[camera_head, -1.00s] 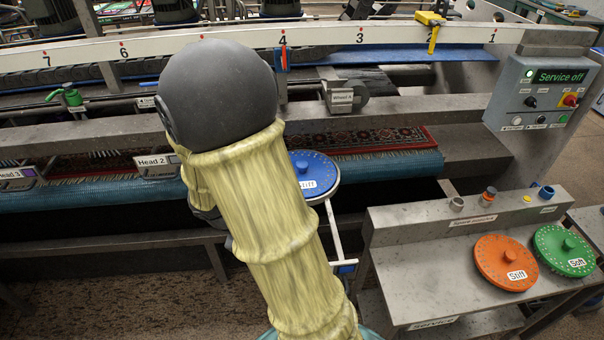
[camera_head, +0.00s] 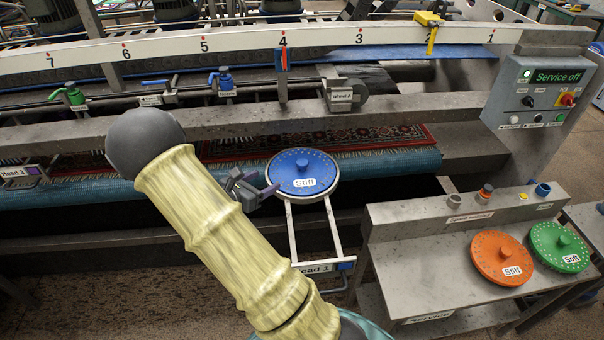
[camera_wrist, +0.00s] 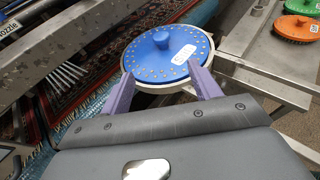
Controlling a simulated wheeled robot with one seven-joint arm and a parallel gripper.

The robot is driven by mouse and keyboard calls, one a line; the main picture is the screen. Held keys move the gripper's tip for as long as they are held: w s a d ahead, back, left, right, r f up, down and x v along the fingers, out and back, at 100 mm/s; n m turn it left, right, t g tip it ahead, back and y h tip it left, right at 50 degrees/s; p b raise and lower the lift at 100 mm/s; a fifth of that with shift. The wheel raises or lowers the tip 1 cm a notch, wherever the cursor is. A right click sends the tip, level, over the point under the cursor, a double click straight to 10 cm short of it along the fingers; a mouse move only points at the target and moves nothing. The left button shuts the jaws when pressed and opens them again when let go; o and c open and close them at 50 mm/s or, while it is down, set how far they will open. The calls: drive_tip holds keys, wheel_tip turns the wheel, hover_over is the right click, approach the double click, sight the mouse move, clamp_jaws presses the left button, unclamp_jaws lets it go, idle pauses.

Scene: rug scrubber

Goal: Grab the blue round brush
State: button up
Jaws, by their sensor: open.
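The blue round brush (camera_head: 288,174), labelled "Stiff", lies flat with its knob up on a pulled-out frame (camera_head: 317,240) labelled "Head 1". My gripper (camera_head: 260,192) is at the left edge of the brush in the head view. In the wrist view the brush (camera_wrist: 150,60) lies ahead between the two purple fingers of my gripper (camera_wrist: 160,88). The fingers are spread apart and the knob stands beyond their tips. I cannot tell whether a finger touches the rim.
An orange brush (camera_head: 490,262) and a green brush (camera_head: 545,250) lie on the metal bench (camera_head: 410,285) at right. A patterned rug (camera_head: 370,138) lies behind the blue brush. A control panel (camera_head: 530,95) reading "Service off" stands at back right.

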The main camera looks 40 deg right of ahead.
drive_tip(key=p, duration=0.4)
approach(300, 163)
drive_tip(key=x, duration=0.4)
drive_tip(key=shift+w, duration=0.1)
drive_tip(key=shift+w+d+f, duration=0.1)
drive_tip(key=shift+d+f, duration=0.05)
drive_tip(key=shift+d, duration=0.1)
drive_tip(key=shift+d+p, duration=0.65)
drive_tip(key=shift+p, duration=0.1)
drive_tip(key=p+x, duration=0.1)
drive_tip(key=x, duration=0.2)
drive_tip(key=shift+d+p, duration=0.2)
drive_tip(key=shift+p, duration=0.2)
drive_tip(key=shift+w+d+f, duration=0.15)
drive_tip(key=shift+d+f, duration=0.05)
drive_tip(key=shift+f, duration=0.05)
